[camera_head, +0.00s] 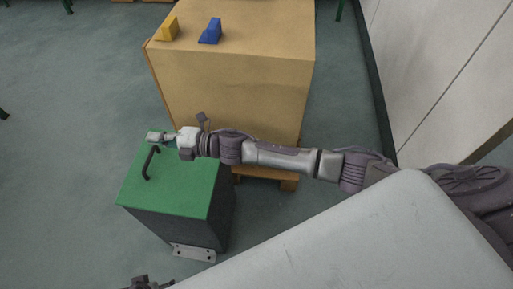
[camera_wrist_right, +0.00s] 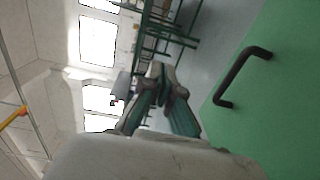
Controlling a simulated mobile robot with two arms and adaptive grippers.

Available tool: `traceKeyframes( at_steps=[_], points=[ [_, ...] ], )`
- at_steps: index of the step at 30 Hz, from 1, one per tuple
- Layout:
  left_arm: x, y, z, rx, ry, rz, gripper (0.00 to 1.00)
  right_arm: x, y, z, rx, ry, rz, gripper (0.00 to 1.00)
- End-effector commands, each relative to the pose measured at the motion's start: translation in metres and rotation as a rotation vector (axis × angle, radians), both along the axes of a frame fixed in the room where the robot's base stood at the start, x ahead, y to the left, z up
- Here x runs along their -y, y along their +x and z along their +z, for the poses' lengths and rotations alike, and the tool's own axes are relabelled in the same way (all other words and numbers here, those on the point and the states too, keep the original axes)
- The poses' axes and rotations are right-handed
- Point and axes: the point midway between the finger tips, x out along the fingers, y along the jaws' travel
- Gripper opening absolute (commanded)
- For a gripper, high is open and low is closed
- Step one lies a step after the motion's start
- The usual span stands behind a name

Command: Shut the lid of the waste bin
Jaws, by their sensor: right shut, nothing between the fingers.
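The waste bin is a dark box (camera_head: 222,215) with a green lid (camera_head: 185,190) and a black bar handle (camera_head: 150,163). The lid looks flat across the top of the bin, with no gap that I can see. My right gripper (camera_head: 153,137) is shut and empty at the lid's far edge, beyond the handle; contact is unclear. In the right wrist view the shut fingers (camera_wrist_right: 160,72) point away from the lid, and the handle (camera_wrist_right: 241,76) stands on the green surface at right. A dark part at the bottom edge may be my left gripper (camera_head: 147,283), mostly cut off.
A large cardboard box (camera_head: 245,70) on a wooden pallet (camera_head: 288,183) stands just behind the bin. A yellow piece (camera_head: 168,29) and a blue piece (camera_head: 211,32) lie on it. A white wall (camera_head: 430,70) runs along the right. The floor (camera_head: 70,130) at left is clear.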

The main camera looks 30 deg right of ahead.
Motion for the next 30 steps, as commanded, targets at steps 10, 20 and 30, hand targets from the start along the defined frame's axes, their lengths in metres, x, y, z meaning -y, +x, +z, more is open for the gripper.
traceKeyframes(
  at_steps=[10,20,30],
  points=[
    [-0.002,-0.001,0.075,0.041,-0.002,0.006,0.93,-0.034,0.025,-0.047,-0.017,-0.044,0.002,0.0],
    [-0.004,-0.009,0.111,0.06,-0.002,0.009,0.93,-0.048,0.032,-0.082,-0.079,-0.113,-0.001,0.0],
    [-0.004,-0.013,0.124,0.064,-0.002,0.01,0.93,-0.051,0.035,-0.092,-0.077,-0.114,0.0,0.0]
  ],
)
